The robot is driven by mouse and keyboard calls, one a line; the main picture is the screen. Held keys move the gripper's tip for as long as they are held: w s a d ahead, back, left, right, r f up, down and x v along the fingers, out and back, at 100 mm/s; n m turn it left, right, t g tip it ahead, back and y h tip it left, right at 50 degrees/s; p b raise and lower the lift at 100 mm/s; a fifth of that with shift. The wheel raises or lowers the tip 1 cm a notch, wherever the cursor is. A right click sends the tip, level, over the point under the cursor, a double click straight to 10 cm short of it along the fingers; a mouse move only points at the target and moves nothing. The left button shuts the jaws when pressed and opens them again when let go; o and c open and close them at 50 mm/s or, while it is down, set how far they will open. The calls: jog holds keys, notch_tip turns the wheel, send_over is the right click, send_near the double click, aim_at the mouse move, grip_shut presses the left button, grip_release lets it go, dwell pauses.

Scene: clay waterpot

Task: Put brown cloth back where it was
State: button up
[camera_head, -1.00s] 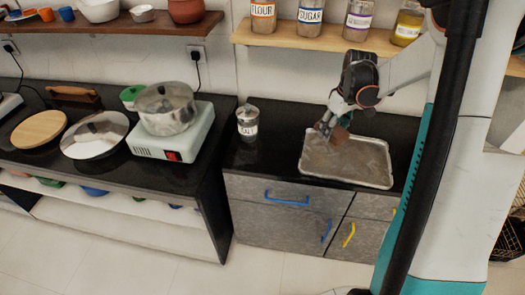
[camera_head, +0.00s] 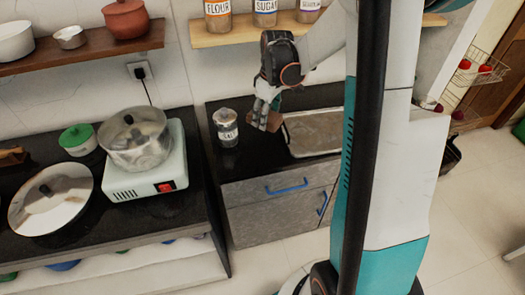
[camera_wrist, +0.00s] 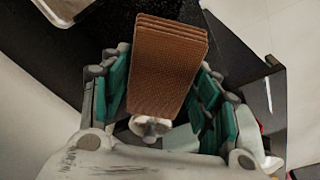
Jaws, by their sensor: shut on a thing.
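The brown cloth (camera_wrist: 168,62) is a folded, layered stack between the green-padded fingers of my gripper (camera_wrist: 155,95) in the wrist view. My gripper (camera_head: 264,110) is shut on it. In the head view the cloth (camera_head: 266,122) shows as a small brown block below the fingers.
The shallow metal tray (camera_head: 289,143) lies to the right. A stove (camera_head: 150,178) with a steel pot (camera_head: 134,145) stands on the left counter. A wall shelf (camera_head: 240,36) holds labelled jars above.

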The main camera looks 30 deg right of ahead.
aim_at(264, 153)
notch_tip(264, 153, down, 16)
jog(key=b, duration=0.4)
jog(key=shift+r+b, duration=0.25)
jog(key=shift+b, duration=0.15)
jog(key=shift+f, duration=0.15)
jog(key=o, duration=1.1)
jog(key=r+p, duration=0.1)
jog(key=r, duration=0.3)
jog(key=s+r+p, duration=0.1)
jog(key=r, duration=0.3)
jog(key=r+p, duration=0.2)
jog(key=r, duration=0.2)
jog(key=shift+s+d+r, duration=0.1)
jog(key=shift+s+d, duration=0.05)
jog(key=shift+d, duration=0.2)
